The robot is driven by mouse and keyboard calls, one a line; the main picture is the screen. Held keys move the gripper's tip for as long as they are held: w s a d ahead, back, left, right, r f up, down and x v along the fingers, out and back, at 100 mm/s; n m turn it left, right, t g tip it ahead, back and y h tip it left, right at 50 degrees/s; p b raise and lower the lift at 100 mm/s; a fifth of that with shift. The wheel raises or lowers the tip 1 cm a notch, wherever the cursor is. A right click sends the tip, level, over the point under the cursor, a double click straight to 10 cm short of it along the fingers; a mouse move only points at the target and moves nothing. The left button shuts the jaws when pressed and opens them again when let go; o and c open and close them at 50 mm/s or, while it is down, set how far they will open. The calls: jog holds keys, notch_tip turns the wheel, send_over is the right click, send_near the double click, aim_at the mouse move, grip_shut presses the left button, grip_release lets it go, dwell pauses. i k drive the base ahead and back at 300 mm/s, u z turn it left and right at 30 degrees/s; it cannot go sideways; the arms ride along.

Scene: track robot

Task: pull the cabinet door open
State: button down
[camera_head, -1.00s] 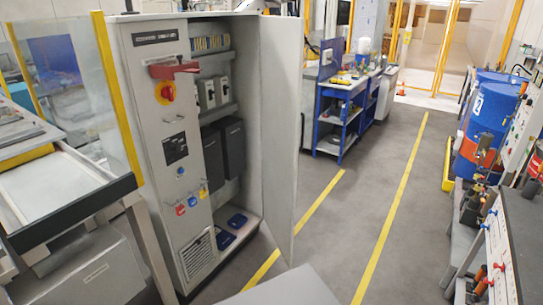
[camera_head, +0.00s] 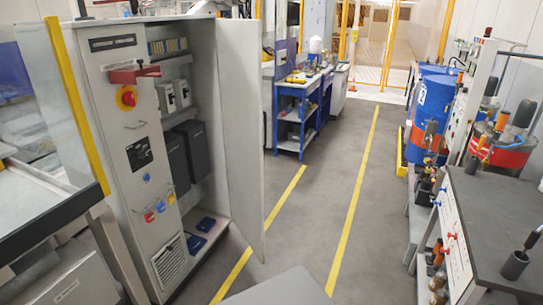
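A tall grey electrical cabinet (camera_head: 140,165) stands at the left. Its right-hand door (camera_head: 241,130) is swung wide open and sticks out toward the aisle. Inside I see shelves with dark boxes (camera_head: 190,150) and small blue items (camera_head: 200,232) on the floor of the cabinet. My gripper is not in view.
A glass-sided machine with a yellow post (camera_head: 76,105) stands at the near left. A blue workbench (camera_head: 298,110) is beyond the door. Blue drums (camera_head: 432,112) and a dark-topped bench (camera_head: 495,225) line the right. The grey floor between the yellow lines (camera_head: 352,205) is clear.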

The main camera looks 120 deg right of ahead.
aim_at(239, 42)
jog(key=z, duration=2.1)
